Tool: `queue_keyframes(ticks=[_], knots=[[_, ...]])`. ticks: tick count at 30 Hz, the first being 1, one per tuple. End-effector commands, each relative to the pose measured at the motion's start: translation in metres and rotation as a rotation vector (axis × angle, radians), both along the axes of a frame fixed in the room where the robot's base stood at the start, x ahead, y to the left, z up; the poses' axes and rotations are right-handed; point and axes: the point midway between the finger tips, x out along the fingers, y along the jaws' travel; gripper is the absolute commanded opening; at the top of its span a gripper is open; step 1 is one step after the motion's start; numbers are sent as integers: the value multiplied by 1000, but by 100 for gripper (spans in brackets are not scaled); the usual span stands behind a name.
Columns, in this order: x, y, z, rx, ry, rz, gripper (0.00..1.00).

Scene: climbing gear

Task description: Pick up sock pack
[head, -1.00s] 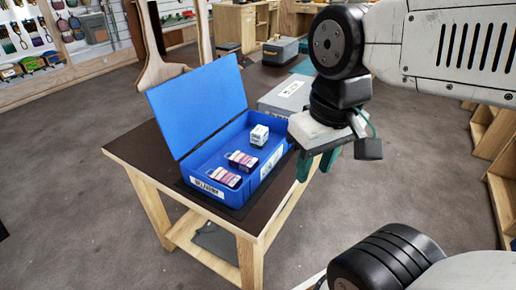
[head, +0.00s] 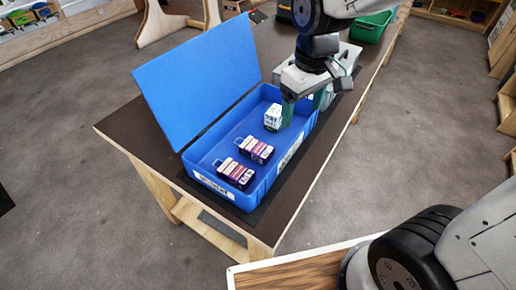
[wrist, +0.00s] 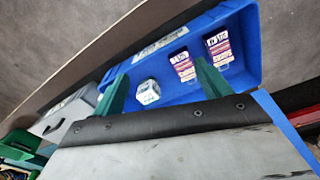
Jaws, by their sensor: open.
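Two striped purple, white and orange packs lie in the open blue box (head: 196,163); they look alike, and I cannot tell for sure which is the sock pack. The nearer pack (head: 235,174) and the farther pack (head: 257,149) also show in the wrist view, at right (wrist: 219,48) and centre right (wrist: 182,66). A small white box (head: 272,117) stands behind them and shows in the wrist view (wrist: 148,92) between the fingers. My gripper (head: 303,104) is open and empty, with green fingers over the far right part of the blue box, apart from the packs.
The blue lid (head: 198,80) stands raised along the box's left side. The dark-topped table (head: 134,125) is bare at its front left. A grey case (wrist: 66,120) lies beyond the box, and a green bin (head: 372,27) stands farther back.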

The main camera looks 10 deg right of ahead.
Motion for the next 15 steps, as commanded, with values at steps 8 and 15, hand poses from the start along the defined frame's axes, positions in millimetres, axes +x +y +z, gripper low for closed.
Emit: queue_keyframes(ticks=[8,15], knots=[[55,57,-80,-14,38,235,76],[67,74,-110,-15,44,303,76]])
